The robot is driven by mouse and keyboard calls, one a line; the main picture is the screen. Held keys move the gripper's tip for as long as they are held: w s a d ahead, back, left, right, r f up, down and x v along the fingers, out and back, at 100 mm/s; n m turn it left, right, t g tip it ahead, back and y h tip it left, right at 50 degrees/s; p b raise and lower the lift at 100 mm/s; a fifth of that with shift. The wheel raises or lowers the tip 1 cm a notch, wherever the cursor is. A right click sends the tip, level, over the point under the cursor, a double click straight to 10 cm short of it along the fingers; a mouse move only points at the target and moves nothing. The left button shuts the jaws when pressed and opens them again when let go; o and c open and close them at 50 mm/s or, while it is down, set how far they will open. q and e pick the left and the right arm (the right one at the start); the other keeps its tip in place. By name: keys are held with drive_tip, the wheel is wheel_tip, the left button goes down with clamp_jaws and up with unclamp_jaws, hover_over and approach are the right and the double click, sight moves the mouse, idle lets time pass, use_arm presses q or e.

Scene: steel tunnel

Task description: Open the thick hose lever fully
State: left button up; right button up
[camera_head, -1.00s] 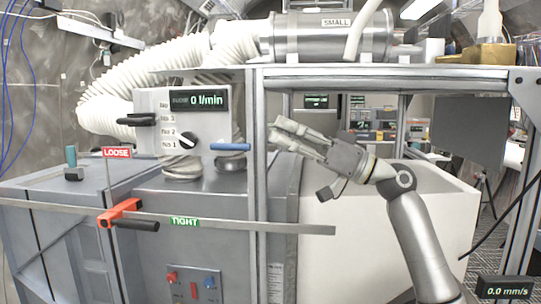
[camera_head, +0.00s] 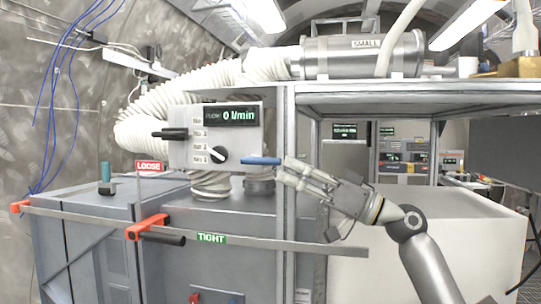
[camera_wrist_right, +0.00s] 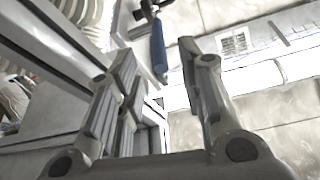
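A black lever (camera_head: 170,134) sticks out at the box's left side; I cannot tell which lever belongs to the thick hose (camera_head: 150,118). My right gripper (camera_head: 283,170) is at the blue lever's free end, from the right. In the right wrist view, its fingers (camera_wrist_right: 165,62) are spread apart, with the blue lever (camera_wrist_right: 159,50) showing between and beyond the fingertips. Contact is not clear. My left gripper is out of view.
The control box (camera_head: 240,142) reads 0 l/min and has a knob. A steel frame post (camera_head: 287,215) stands close to my right gripper, under a shelf (camera_head: 400,98). An orange clamp (camera_head: 148,228) sits on a bar (camera_head: 270,245) between LOOSE and TIGHT labels.

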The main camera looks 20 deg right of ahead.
sight(270, 162)
drive_tip(key=p+x, duration=0.1)
drive_tip(key=x, duration=0.3)
drive_tip(key=shift+w+a+r+p, duration=0.1)
drive_tip(key=shift+w+r+p, duration=0.15)
drive_tip(key=shift+p, duration=0.15)
drive_tip(key=shift+w+a+r, duration=0.1)
drive_tip(key=shift+w+a, duration=0.2)
drive_tip(key=shift+a, duration=0.25)
clamp_jaws()
